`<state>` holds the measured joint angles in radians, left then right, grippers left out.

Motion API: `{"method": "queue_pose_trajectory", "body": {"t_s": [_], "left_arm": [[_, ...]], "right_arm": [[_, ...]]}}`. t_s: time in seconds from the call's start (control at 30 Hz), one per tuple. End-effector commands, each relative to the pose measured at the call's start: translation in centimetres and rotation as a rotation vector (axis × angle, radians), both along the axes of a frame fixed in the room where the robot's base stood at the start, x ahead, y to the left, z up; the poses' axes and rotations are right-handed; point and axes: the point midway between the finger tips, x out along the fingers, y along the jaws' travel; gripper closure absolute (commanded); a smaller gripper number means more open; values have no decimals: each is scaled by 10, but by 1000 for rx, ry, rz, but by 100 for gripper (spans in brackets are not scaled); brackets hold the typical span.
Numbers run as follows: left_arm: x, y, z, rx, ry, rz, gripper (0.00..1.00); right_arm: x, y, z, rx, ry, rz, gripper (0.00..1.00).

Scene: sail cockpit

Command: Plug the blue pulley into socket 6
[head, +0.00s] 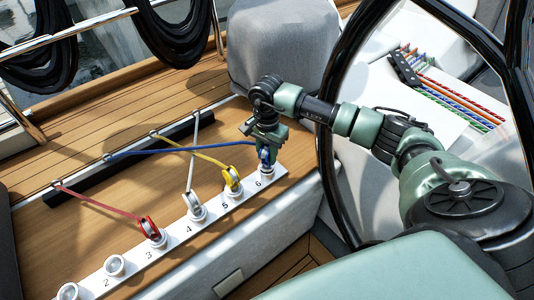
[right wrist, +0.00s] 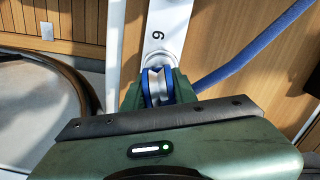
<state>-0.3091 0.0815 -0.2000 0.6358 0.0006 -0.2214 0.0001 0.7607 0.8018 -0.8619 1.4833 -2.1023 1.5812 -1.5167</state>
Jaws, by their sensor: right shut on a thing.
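My right gripper (head: 265,153) points down at the far right end of the white socket strip (head: 130,252). It is shut on the blue pulley (right wrist: 157,86), which shows between the two green fingers in the right wrist view. The pulley (head: 264,157) is upright over socket 6 (head: 267,173), touching it or just above it; I cannot tell whether it is seated. A blue rope (head: 180,152) runs left from the pulley to a dark rail. My left gripper is not in view.
A yellow pulley (head: 232,179) stands in socket 5, a white pulley (head: 194,205) in socket 4 and a red pulley (head: 150,229) in socket 3, each with a rope. Sockets 2 (head: 115,265) and 1 (head: 67,292) are empty. A steering wheel rim (head: 326,165) stands close to my right arm.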

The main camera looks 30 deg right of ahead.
Motion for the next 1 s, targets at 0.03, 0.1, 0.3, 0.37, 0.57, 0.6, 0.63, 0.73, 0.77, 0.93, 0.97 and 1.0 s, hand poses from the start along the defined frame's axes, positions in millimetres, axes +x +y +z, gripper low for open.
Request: {"method": "queue_pose_trajectory", "body": {"t_s": [0.03, 0.1, 0.3, 0.37, 0.57, 0.6, 0.63, 0.73, 0.77, 0.93, 0.97, 1.0], "left_arm": [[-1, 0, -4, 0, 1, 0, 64], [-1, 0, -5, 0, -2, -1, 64], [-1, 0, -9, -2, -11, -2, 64], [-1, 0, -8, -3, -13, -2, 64], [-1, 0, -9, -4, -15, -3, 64], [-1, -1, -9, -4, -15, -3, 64], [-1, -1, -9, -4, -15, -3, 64], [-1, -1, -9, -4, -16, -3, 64], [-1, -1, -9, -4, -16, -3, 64], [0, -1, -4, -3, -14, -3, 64], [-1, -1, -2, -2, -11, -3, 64], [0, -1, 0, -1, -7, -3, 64]], "right_arm": [[1, 0, -4, 0, -1, -1, 100], [0, 0, -6, 0, -1, 0, 100], [1, 0, -12, 1, -2, 0, 100], [1, 0, -12, 1, -2, -1, 65], [0, 0, -13, 0, -1, 0, 47], [0, 0, -14, 0, -1, 0, 47], [0, 0, -14, 0, -1, 0, 47], [0, 0, -15, 0, 1, 0, 47], [0, 0, -14, 0, 1, 0, 47], [0, -1, -5, 0, -1, -2, 47], [0, -1, -1, 0, -1, -3, 47], [0, -1, 4, 2, -1, -4, 47]]}}
